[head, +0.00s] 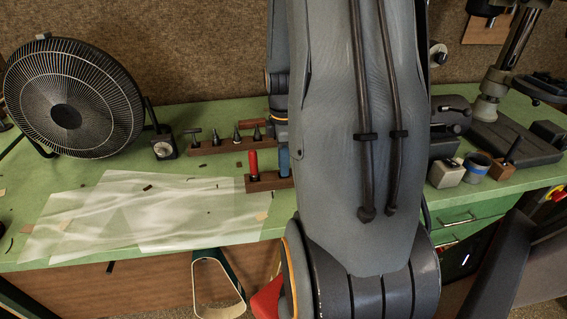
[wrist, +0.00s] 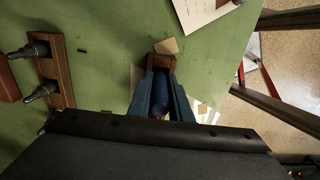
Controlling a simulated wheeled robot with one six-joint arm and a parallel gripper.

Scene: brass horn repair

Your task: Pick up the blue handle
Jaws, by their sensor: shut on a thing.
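The blue handle (head: 284,160) stands upright at the right end of a small wooden block (head: 262,185) in the head view, beside a red handle (head: 253,163). My arm hides part of this area. In the wrist view the blue handle (wrist: 160,103) is between the two fingers of my gripper (wrist: 161,82), which is shut on it. The end of the wooden block (wrist: 162,63) shows just past the fingertips. I cannot tell whether the handle is still seated in the block.
A wooden rack (head: 228,143) with several dark pointed tools stands behind the block. A black fan (head: 70,98) stands at the left. Translucent sheets (head: 150,210) cover the front left of the green bench (head: 190,115). Small jars (head: 475,168) stand right of my arm.

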